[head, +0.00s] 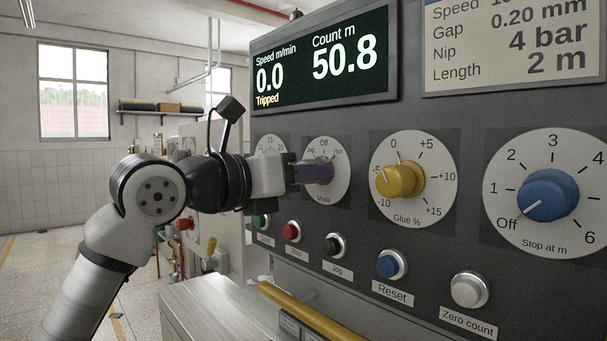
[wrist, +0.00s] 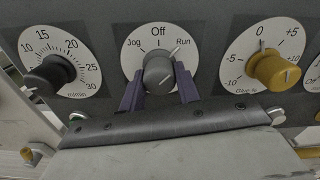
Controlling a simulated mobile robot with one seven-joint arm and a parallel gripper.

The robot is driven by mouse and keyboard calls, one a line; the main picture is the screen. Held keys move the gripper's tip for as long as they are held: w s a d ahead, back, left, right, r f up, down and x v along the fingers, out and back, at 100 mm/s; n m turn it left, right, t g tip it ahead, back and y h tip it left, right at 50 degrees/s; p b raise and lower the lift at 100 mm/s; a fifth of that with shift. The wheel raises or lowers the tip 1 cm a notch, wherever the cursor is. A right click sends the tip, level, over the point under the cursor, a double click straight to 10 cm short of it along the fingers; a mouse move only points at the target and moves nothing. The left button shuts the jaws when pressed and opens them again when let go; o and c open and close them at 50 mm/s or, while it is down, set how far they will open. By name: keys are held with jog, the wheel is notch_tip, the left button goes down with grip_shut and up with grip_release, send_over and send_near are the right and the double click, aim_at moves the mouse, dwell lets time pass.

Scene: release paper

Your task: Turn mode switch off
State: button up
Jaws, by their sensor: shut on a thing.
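The mode switch is a grey round knob (wrist: 157,68) on a white dial (wrist: 137,56) marked Jog, Off and Run. A pale line on the knob's face slants up to the right, roughly in line with Run. My gripper (wrist: 160,82) has its two purple fingers on either side of the knob, shut on it. In the head view, my gripper (head: 312,172) reaches the mode dial (head: 341,184) from the left, and the near finger hides most of the knob there.
The yellow glue knob (head: 400,180) is close on the right, and the blue stop knob (head: 550,194) is farther right. A black speed knob (wrist: 52,75) is on the left. Push buttons, including the black Jog one (head: 335,245), lie below. The display (head: 325,62) reads "Tripped".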

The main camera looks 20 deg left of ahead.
jog(key=n+b, duration=0.3)
jog(key=n, duration=0.1)
jog(key=shift+f, duration=0.1)
jog(key=shift+n+b, duration=1.45)
jog(key=shift+n, duration=0.95)
jog(key=shift+r, duration=0.2)
jog(key=o, duration=1)
jog(key=shift+s, duration=0.1)
jog(key=b+v, duration=0.3)
jog(key=v, duration=1)
jog(key=shift+s+a+b, duration=0.2)
jog(key=shift+s+b, duration=0.1)
jog(key=shift+b, duration=0.1)
